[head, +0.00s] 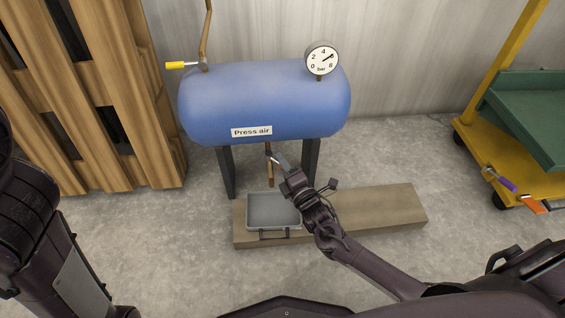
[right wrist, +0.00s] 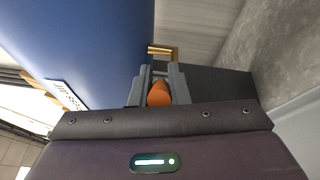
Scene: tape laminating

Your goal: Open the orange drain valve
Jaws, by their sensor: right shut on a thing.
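The orange drain valve handle (right wrist: 158,93) shows between the fingers of my right gripper in the right wrist view. My right gripper (right wrist: 158,90) is shut on it. In the head view my right gripper (head: 283,165) is under the blue air tank (head: 265,100), beside the thin brown drain pipe (head: 270,173), and its hand hides the orange handle. The brass-coloured pipe (right wrist: 163,51) also shows just beyond the fingers in the right wrist view. My left arm is at the left edge of the head view; its gripper is not in view.
A grey metal tray (head: 273,228) stands on a wooden beam (head: 375,213) below the pipe. Dark legs hold the tank. A gauge (head: 322,60) and a yellow-handled valve (head: 178,65) are on top. A yellow cart (head: 495,165) stands right, wooden pallets (head: 100,90) left.

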